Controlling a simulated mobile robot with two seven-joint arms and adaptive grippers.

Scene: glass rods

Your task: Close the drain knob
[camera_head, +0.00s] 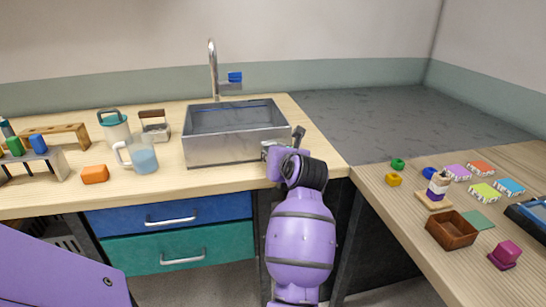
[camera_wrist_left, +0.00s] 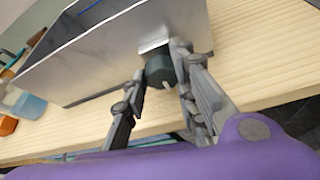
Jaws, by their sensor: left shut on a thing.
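The drain knob (camera_wrist_left: 158,68) is a dark grey round knob with a small light tab, on the front of the metal sink (camera_head: 205,152) near its right end. My left gripper (camera_head: 284,144) is at the sink's front right corner, and the arm hides the knob in the head view. In the left wrist view, its two fingers (camera_wrist_left: 160,76) stand on either side of the knob and are shut on it. My right gripper is in neither view.
A faucet (camera_head: 213,70) with a blue handle (camera_head: 235,77) stands behind the sink. A measuring jug (camera_head: 143,157), an orange block (camera_head: 95,174) and a lidded cup (camera_head: 115,127) are to its left. A brown box (camera_head: 452,229) and several small items lie on the right counter.

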